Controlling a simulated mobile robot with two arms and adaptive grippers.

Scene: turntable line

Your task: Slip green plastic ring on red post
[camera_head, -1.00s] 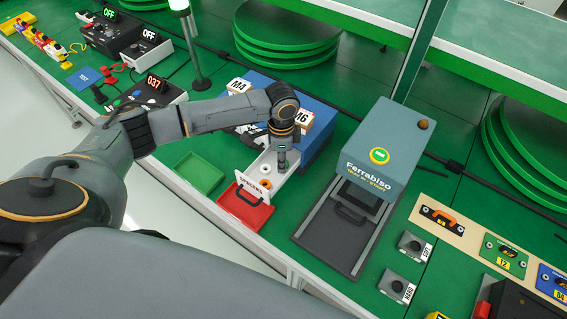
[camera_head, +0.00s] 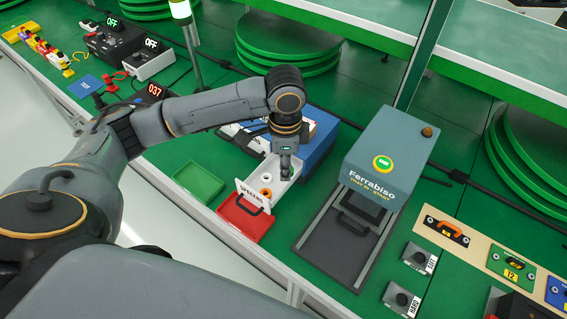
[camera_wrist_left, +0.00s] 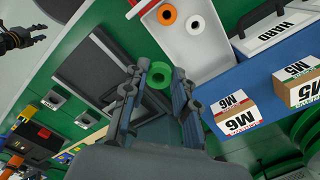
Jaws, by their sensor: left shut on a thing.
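My left gripper (camera_head: 285,174) points down over the right side of the open white spacer drawer. In the left wrist view its fingers (camera_wrist_left: 157,77) are shut on the green ring (camera_wrist_left: 159,71), which is thick with a round hole. The head view hides the ring behind the fingers. The white drawer (camera_wrist_left: 205,50) holds an orange ring (camera_wrist_left: 167,15) and a white ring (camera_wrist_left: 193,24). I cannot make out the red post for sure; small red pieces (camera_head: 113,84) lie at the far left. A dark gripper, seemingly my right one (camera_wrist_left: 38,36), shows at the wrist view's upper left.
A red tray (camera_head: 240,222) and a green tray (camera_head: 197,181) stand by the drawer. The grey Ferrabiso machine (camera_head: 388,150) stands to the right. A blue cabinet (camera_head: 318,150) is behind the drawer. A lamp pole (camera_head: 192,45) rises at the back left.

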